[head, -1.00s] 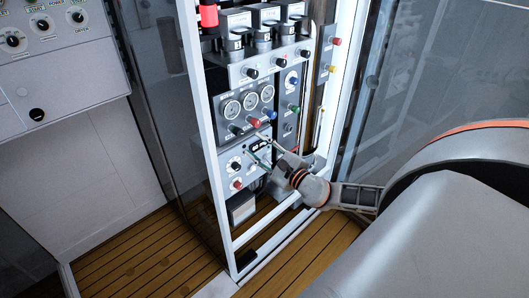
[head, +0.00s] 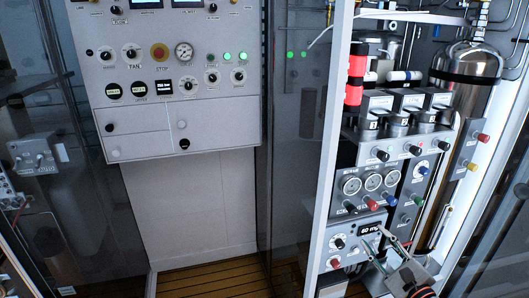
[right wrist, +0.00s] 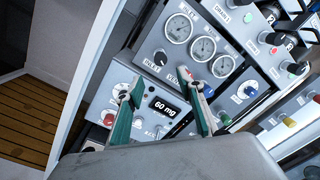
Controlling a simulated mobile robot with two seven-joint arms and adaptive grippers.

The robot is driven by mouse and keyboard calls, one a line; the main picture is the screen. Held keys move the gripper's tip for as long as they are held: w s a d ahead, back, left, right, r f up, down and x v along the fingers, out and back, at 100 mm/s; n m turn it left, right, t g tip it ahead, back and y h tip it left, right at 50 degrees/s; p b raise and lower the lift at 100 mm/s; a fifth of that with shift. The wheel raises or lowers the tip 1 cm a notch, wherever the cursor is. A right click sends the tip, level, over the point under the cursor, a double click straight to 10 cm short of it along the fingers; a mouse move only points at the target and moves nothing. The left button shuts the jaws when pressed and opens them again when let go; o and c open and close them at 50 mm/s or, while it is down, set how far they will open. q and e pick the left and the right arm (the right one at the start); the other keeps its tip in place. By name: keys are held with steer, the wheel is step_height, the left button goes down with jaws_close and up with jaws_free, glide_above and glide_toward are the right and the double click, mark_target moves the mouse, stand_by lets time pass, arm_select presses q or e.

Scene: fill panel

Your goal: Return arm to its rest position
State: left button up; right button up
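My right gripper (head: 372,236) is at the lower right of the head view, in front of the lower panel module with the "60 mg" display (head: 370,228). The right wrist view shows its two green-lined fingers (right wrist: 167,92) apart with nothing between their tips. The display (right wrist: 163,106) shows between the fingers there. Most of my right arm is outside the head view. My left gripper is not in view.
A white frame post (head: 328,150) stands left of the panel. Three gauges (head: 372,182) and several coloured knobs sit above the display. A steel cylinder (head: 468,65) is behind at right. A grey control cabinet (head: 180,70) hangs at left. Wooden floor (head: 215,280) lies below.

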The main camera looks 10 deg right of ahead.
steer(key=s+a+f+m+g+h, duration=0.1)
steer(key=s+a+f+m+g, duration=0.3)
steer(key=f+m, duration=0.55)
steer(key=s+a+f+m+g, duration=0.1)
steer(key=s+a+f+m, duration=0.4)
steer(key=f+m, duration=0.5)
steer(key=s+a+f+m+g+y, duration=0.1)
steer(key=s+a+f+m, duration=0.2)
steer(key=s+a+m, duration=0.3)
steer(key=s+a+f+m+g+y, duration=0.1)
steer(key=s+a+m, duration=0.5)
steer(key=m, duration=1)
step_height(320, 180, down, 2)
steer(key=shift+s+a+g, duration=0.2)
steer(key=shift+s+g, duration=0.15)
steer(key=shift+g, duration=0.15)
steer(key=shift+m, duration=0.25)
steer(key=c, duration=0.3)
steer(key=shift+s+d, duration=0.1)
